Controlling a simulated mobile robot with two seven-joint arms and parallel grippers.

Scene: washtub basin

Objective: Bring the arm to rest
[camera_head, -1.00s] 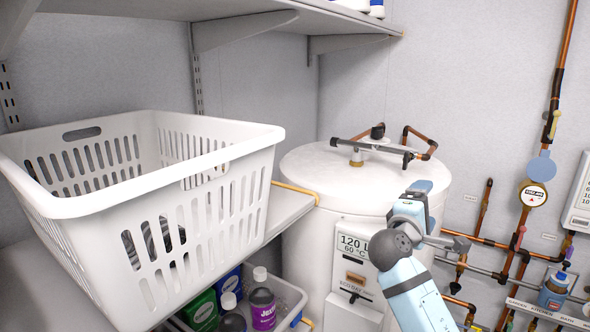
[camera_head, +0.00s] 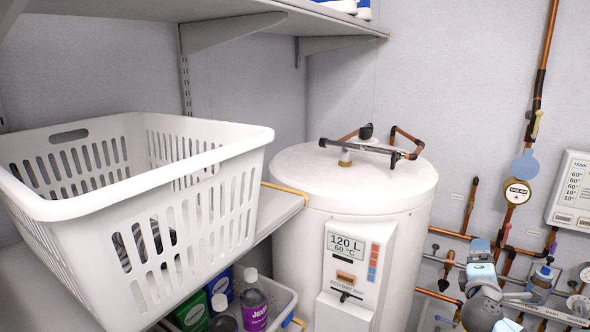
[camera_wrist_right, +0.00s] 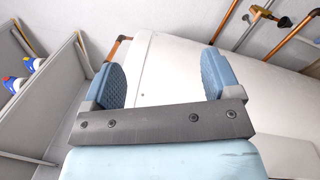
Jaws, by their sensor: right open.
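My right gripper (camera_head: 480,248) is at the lower right of the head view, in front of the copper pipes and to the right of the white water tank (camera_head: 300,225). Part of my right arm shows below it, cut off by the bottom edge. In the right wrist view, the gripper (camera_wrist_right: 160,78) has its two blue fingers wide apart with nothing between them. The pale rounded surface of the tank (camera_wrist_right: 175,65) lies beyond the fingers. My left gripper is not in view.
A white laundry basket (camera_head: 185,165) stands on a shelf at left. Bottles sit in a white bin (camera_head: 281,296) below. Copper pipes (camera_head: 535,100), a gauge (camera_head: 517,193) and a panel (camera_head: 575,190) line the right wall. An upper shelf (camera_head: 240,8) overhangs.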

